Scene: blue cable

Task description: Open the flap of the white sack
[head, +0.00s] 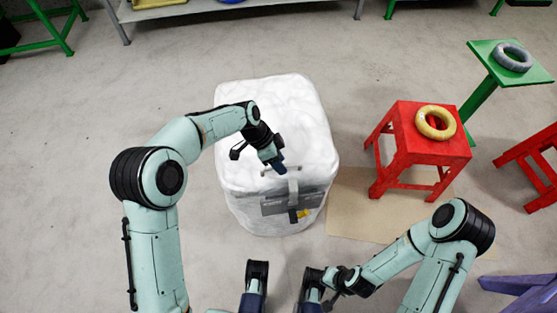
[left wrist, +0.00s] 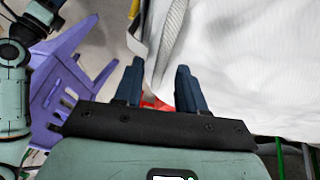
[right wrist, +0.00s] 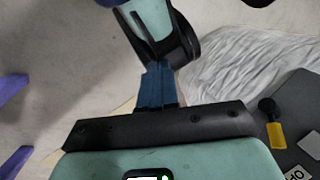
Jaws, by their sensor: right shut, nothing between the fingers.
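The white sack (head: 270,110) stands upright on the floor in the middle of the head view, its top closed over. A dark grey panel (head: 275,206) with lettering and a grey strap (head: 293,188) are on its near side. My left gripper (head: 279,166) is over the near top edge, close to the strap. In the left wrist view its fingers (left wrist: 157,86) are apart, with the sack's white cloth (left wrist: 250,60) beyond them; contact cannot be told. My right gripper (right wrist: 158,86) is shut and empty, low in front of the sack, whose panel (right wrist: 300,108) shows at right.
A red stool (head: 420,135) with a yellow ring (head: 436,122) stands right of the sack, and a green stool (head: 495,57) with a grey ring (head: 513,57) behind it. A purple stool (head: 525,288) is at lower right. Floor left of the sack is clear.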

